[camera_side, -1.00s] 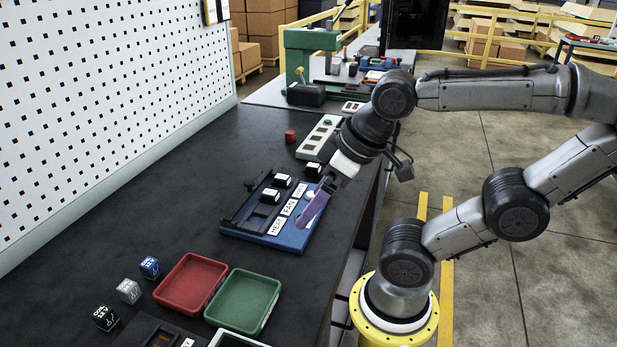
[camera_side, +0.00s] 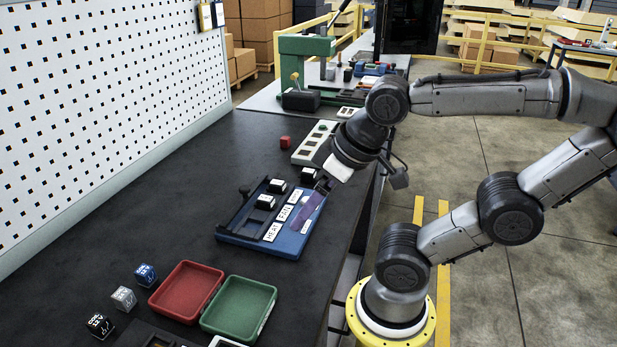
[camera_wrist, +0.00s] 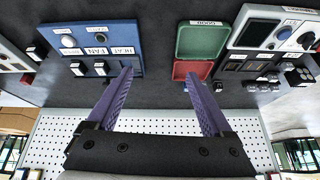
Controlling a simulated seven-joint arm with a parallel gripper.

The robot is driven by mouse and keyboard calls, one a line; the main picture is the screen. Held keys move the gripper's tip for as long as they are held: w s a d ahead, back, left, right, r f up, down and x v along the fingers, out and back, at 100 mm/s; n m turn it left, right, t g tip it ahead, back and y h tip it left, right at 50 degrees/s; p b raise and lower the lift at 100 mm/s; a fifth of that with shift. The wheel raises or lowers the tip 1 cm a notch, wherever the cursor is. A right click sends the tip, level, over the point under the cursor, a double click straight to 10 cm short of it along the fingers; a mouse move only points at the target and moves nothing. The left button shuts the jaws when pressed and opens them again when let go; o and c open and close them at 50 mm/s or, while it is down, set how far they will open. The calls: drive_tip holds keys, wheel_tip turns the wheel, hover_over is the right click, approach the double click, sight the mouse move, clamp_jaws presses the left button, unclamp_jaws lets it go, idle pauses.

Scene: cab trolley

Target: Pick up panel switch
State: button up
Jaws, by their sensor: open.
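The blue panel (camera_side: 290,243) lies on the dark bench, with white HEAT and FAN labels; it also shows at upper left in the wrist view (camera_wrist: 70,31). Small black switches with white tops sit at its far-left side, one switch (camera_side: 265,201) and another (camera_side: 278,186); in the wrist view they show as one (camera_wrist: 78,68) and another (camera_wrist: 101,67). A similar block (camera_side: 307,174) is just beyond the panel. My gripper (camera_wrist: 160,76) is open and empty, its purple fingers wide apart. In the side view they overlap the panel's right part; their height above it is unclear.
A red tray (camera_side: 164,304) and a green tray (camera_side: 268,312) stand nearer the camera, with several small cubes (camera_side: 123,298) to their left. A red block (camera_side: 285,142) and a pale slotted strip (camera_side: 305,158) lie beyond the panel. A white pegboard (camera_side: 90,110) borders the bench.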

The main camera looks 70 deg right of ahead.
drive_tip(key=w+d+r+m+h, duration=0.3)
drive_tip(key=w+d+r+m, duration=0.35)
drive_tip(key=w+m, duration=0.2)
drive_tip(key=m+g+h, duration=0.1)
drive_tip(key=m+g, duration=0.5)
drive_tip(key=m, duration=0.3)
hover_over(308, 171)
drive_tip(key=a, duration=0.3)
drive_tip(key=shift+n, duration=0.25)
drive_tip(key=f, duration=1.7)
drive_tip(key=shift+s+f, duration=0.2)
drive_tip(key=shift+f, duration=0.15)
drive_tip(key=shift+h, duration=0.3)
drive_tip(key=shift+x, duration=2.85)
drive_tip(key=shift+w, duration=0.2)
drive_tip(key=shift+c, duration=0.2)
